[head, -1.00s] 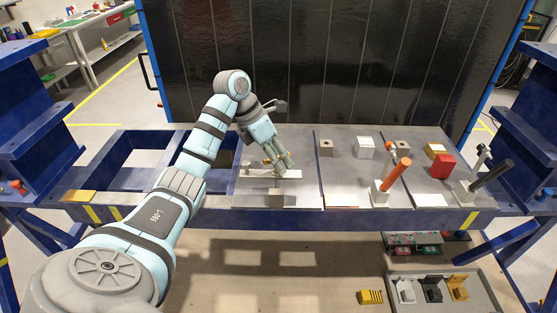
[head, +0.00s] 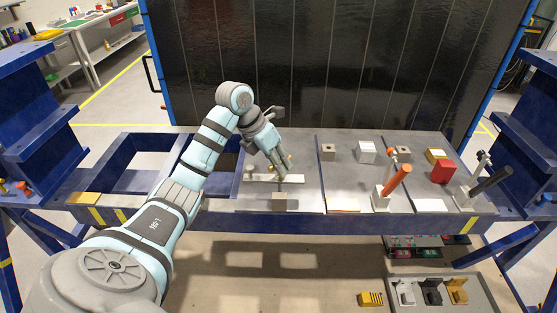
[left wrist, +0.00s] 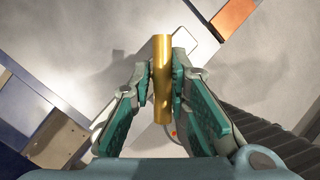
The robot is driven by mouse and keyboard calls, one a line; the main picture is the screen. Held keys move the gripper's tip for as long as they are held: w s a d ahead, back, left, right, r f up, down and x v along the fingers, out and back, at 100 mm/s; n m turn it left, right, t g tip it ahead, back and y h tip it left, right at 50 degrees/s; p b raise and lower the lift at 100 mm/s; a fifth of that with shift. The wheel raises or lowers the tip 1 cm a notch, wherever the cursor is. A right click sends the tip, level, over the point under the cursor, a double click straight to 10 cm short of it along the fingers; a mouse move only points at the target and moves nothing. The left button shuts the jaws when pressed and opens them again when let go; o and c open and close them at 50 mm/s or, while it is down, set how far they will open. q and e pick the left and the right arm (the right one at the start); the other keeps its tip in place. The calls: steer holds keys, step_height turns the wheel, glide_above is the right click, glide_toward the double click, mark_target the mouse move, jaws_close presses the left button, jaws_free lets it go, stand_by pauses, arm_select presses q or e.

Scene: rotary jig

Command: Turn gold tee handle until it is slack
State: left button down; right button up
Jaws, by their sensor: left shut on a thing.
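The gold tee handle (left wrist: 162,80) is a smooth gold bar between the two teal finger pads of my left gripper (left wrist: 162,76) in the left wrist view. The pads press on it from both sides, and its ends stick out past them. In the head view my left gripper (head: 283,173) points down over the white bar of the jig (head: 259,178). Only a small gold bit of the handle (head: 289,160) shows there beside the fingers. The screw under the handle is hidden. My right gripper is not in view.
To the right are an orange lever (head: 398,179), a red block (head: 443,170) and a black lever (head: 491,180). A dark panel (head: 330,70) rises behind the bench. A tray (head: 478,292) of parts lies lower right.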

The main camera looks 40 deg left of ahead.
arm_select(q)
steer(key=shift+d+n+t+y+p, duration=0.15)
steer(key=shift+n+y+p, duration=0.25)
steer(key=shift+n, duration=0.65)
steer(key=shift+n+t+y+p, duration=0.15)
steer(key=shift+n+y+p, duration=0.25)
steer(key=shift+n, duration=0.65)
steer(key=c, duration=1.8)
jaws_free()
steer(key=shift+o, duration=1)
steer(key=shift+w, duration=0.2)
steer(key=v, duration=0.7)
steer(key=shift+s+r, duration=0.15)
steer(key=shift+r, duration=0.05)
